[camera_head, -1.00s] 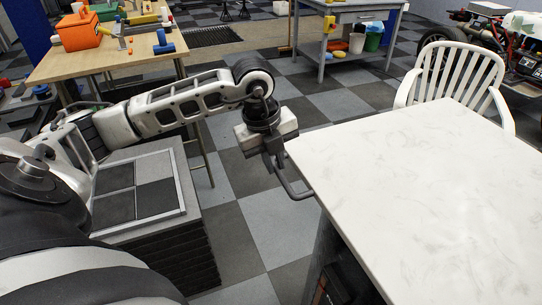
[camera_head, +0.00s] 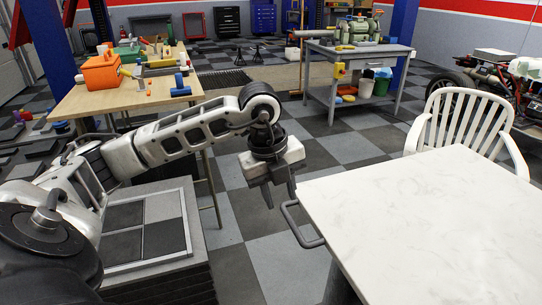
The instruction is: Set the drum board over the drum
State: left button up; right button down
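I cannot pick out a drum or a drum board with certainty in the head view. My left gripper (camera_head: 279,195) points down in the middle of the view, with its two fingers apart and nothing visible between them. My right gripper is not in view.
A stack with a checkered grey-and-black top (camera_head: 140,232) stands under my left arm. A white slatted chair (camera_head: 470,125) is behind the tabletop. A wooden workbench (camera_head: 130,95) with an orange box (camera_head: 101,72) stands at the back left, a grey bench (camera_head: 350,48) further back. Checkered floor lies between.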

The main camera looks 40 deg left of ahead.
pick_arm(q)
notch_tip(320, 180, up, 12)
jog(key=s+a, duration=0.1)
jog(key=s, duration=0.1)
jog(key=shift+f, duration=0.25)
jog(key=shift+s, duration=0.1)
